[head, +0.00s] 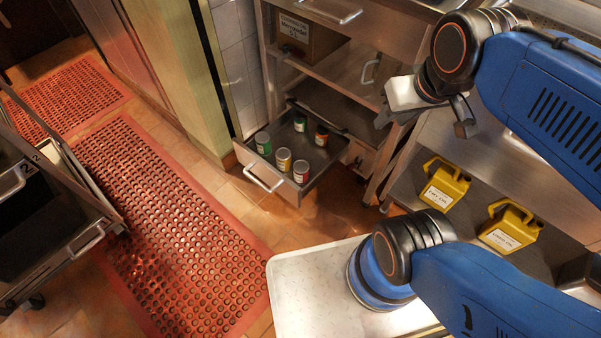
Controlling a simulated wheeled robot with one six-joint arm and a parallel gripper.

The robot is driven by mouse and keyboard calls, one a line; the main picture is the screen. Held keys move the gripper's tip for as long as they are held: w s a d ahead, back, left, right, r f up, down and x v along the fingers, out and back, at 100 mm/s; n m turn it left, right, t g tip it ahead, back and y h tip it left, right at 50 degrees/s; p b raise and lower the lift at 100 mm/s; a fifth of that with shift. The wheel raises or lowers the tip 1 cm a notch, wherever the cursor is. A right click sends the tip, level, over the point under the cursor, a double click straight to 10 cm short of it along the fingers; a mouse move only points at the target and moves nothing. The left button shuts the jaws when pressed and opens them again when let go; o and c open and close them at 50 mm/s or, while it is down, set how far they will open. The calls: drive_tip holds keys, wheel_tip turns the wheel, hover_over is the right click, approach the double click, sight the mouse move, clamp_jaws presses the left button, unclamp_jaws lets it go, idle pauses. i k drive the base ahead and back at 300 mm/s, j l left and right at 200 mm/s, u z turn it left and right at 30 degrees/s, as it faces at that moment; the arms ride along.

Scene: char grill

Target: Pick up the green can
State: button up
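Several small cans stand upright in an open drawer (334,158) in the middle of the head view. One green can (264,143) is at the drawer's left side. Another green-looking can (300,123) stands at the back. A yellow can (284,160), a red can (301,172) and an orange-red can (322,135) stand near them. My gripper (424,125) is up and to the right of the drawer, apart from the cans. Its two fingers look spread, with nothing seen between them.
The drawer's front handle (265,178) sticks out over the floor. Yellow jugs (445,186) stand on a shelf at right. A cardboard box (309,36) sits on an upper shelf. A metal cart (62,190) is at left. The red floor mat (165,225) is clear.

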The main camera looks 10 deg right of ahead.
sight(264, 146)
drive_tip(key=u, duration=0.6)
drive_tip(key=k+l+u, duration=0.15)
drive_tip(key=u, duration=0.2)
drive_tip(key=k+l+u, duration=0.15)
drive_tip(key=u, duration=0.2)
drive_tip(key=k+u, duration=0.2)
drive_tip(key=u, duration=0.15)
